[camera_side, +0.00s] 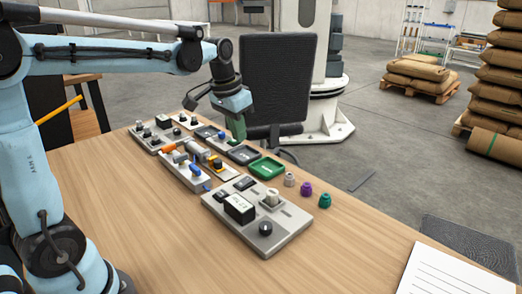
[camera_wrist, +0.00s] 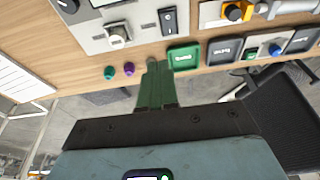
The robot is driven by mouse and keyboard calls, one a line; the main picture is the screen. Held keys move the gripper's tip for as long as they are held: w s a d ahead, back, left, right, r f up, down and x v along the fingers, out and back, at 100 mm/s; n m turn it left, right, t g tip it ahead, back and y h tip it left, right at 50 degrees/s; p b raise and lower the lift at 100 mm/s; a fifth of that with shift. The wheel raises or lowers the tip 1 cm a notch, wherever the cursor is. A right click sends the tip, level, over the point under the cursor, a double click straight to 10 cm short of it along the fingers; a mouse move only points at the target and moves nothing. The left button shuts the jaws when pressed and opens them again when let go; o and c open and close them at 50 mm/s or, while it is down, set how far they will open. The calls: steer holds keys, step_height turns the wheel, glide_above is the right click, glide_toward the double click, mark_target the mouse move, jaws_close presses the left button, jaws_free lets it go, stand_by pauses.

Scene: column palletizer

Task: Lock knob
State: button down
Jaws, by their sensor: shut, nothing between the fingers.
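The nearest grey panel (camera_side: 240,222) carries a pale knob (camera_side: 271,197), a black round knob (camera_side: 265,229), a black display box and dark rocker switches. In the wrist view the pale knob (camera_wrist: 117,36) stands at the upper left, beside a black rocker switch (camera_wrist: 168,20). I cannot tell which knob is the lock knob. My gripper (camera_side: 237,138) has green fingers, shut and empty. It is above the table's far edge, behind the panel and apart from its knobs. In the wrist view the fingertips (camera_wrist: 156,66) appear just left of the green tray (camera_wrist: 183,56).
A green tray (camera_side: 267,168) and dark trays (camera_side: 243,154) line the far edge. Grey, purple (camera_side: 306,189) and teal (camera_side: 324,200) caps stand right of them. Other panels with knobs and an orange-handled fixture (camera_side: 183,147) are further left.

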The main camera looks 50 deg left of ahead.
mark_target(249, 178)
steer(key=shift+w+a+f+g, duration=0.2)
steer(key=shift+w+a, duration=0.4)
steer(key=shift+w+a+f+g, duration=0.2)
steer(key=shift+w+a, duration=0.35)
steer(key=f, duration=0.4)
steer(key=w+f, duration=0.1)
steer(key=f, duration=0.4)
steer(key=w+f, duration=0.1)
steer(key=f, duration=0.3)
steer(key=shift+w+f, duration=0.1)
steer(key=shift+f, duration=0.3)
